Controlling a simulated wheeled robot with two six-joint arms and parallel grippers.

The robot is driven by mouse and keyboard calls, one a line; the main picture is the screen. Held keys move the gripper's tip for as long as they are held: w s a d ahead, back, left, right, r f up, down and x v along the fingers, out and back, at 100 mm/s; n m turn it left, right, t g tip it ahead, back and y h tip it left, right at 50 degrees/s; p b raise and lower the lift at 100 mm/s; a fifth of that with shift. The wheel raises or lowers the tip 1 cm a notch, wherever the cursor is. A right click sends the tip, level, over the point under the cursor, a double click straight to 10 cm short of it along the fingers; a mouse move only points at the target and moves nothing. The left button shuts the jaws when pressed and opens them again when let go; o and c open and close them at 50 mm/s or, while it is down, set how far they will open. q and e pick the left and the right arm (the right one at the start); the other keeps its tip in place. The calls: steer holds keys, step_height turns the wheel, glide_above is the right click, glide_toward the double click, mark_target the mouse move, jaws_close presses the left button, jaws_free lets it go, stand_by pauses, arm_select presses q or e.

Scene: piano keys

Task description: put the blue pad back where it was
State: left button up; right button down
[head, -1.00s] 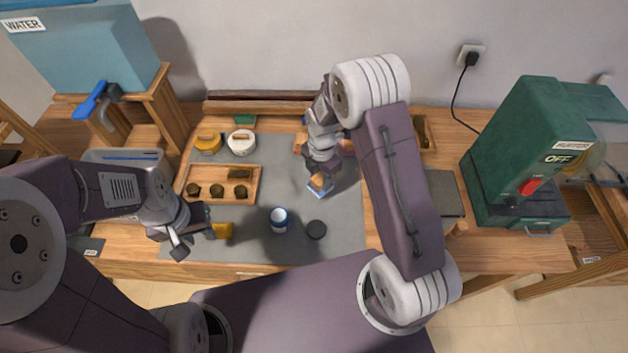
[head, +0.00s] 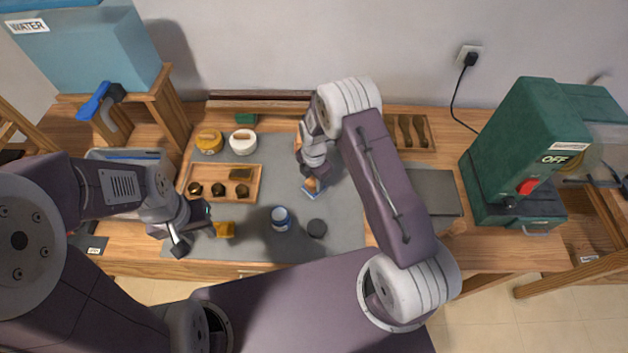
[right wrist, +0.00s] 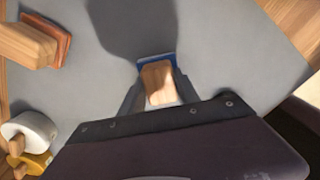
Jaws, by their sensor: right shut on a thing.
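The blue pad (head: 311,194) has a wooden handle and is under my right gripper (head: 311,183), over the grey mat. In the right wrist view its blue edge (right wrist: 156,58) shows beyond the wooden handle, and my right gripper (right wrist: 160,92) is shut on that handle. I cannot tell whether the pad touches the mat. My left gripper (head: 198,228) is at the mat's left front, beside a yellow-orange block (head: 225,229). Whether its fingers are open or shut is unclear.
A wooden tray (head: 256,195) with dark pieces lies left of the pad. Yellow (head: 209,141) and white (head: 243,142) round handled things are behind. An orange-red pad (right wrist: 59,30) shows in the right wrist view.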

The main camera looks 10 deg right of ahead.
mark_target(314, 181)
steer(key=c, duration=0.9)
jaws_free()
steer(key=shift+r+p, duration=0.25)
steer(key=shift+p, duration=0.05)
step_height(314, 181, up, 12)
steer(key=b, duration=0.2)
steer(key=s+d+r+m, duration=0.2)
steer(key=s+m, duration=0.7)
steer(key=m, duration=0.3)
steer(key=s+d+r+m+t, duration=0.1)
steer(key=s+d+r+m, duration=0.1)
steer(key=s+m, duration=0.7)
steer(key=shift+d+r+m, duration=0.15)
steer(key=shift+r+m, duration=0.2)
steer(key=shift+m, duration=1.25)
